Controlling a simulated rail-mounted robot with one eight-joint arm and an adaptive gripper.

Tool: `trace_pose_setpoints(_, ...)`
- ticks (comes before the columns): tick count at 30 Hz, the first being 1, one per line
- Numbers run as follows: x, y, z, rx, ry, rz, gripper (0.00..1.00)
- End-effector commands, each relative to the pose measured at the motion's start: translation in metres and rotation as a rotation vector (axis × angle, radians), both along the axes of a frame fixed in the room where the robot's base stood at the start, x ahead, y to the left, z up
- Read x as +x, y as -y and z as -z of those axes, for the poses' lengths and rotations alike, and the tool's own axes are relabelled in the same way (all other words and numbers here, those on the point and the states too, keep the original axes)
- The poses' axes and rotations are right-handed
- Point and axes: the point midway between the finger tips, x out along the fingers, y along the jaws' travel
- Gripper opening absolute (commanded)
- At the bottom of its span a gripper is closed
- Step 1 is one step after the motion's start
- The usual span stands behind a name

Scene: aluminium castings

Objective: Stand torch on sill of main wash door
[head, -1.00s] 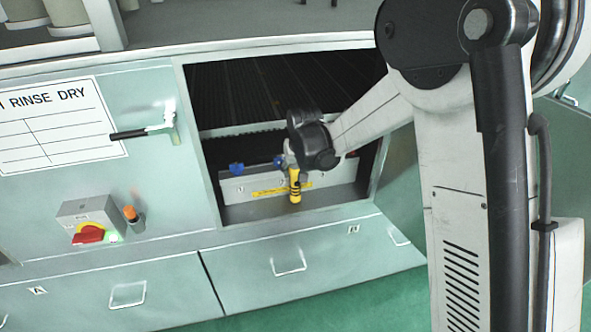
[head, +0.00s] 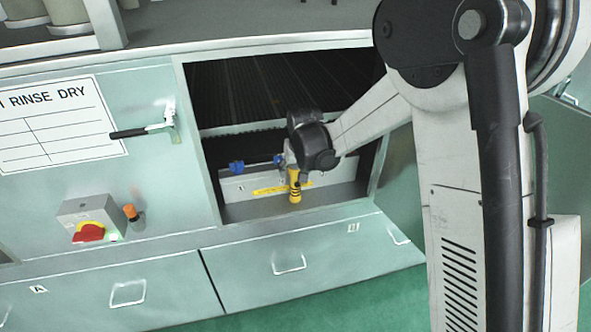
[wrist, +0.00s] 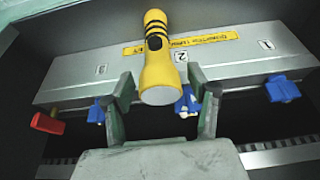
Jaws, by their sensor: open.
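The yellow torch (head: 294,190) with black bands appears to stand upright on the grey sill (head: 250,208) of the open wash door, in front of a pale panel. In the wrist view the torch (wrist: 157,50) has its wide round end towards me. My gripper (head: 291,158) is at the torch's upper end in the head view. In the wrist view my gripper (wrist: 162,85) is open, with one finger on each side of the torch's wide end and gaps showing. The torch's upper end is partly hidden by my wrist in the head view.
Behind the torch is the pale panel (wrist: 90,75) with a yellow label, blue handles (wrist: 283,88) and a red handle (wrist: 47,123). The door opening's side frames stand either side. A black lever handle (head: 140,132) and a red switch (head: 88,233) are left of it.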

Motion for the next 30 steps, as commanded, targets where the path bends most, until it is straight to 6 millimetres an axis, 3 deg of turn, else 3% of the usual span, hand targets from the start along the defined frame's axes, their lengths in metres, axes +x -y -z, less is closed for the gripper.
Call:
trace_pose_setpoints(19,-0.037,0.01,-0.091,0.0,0.0,0.0,0.54)
trace_pose_setpoints(30,-0.044,0.012,-0.111,0.0,0.0,0.0,0.54)
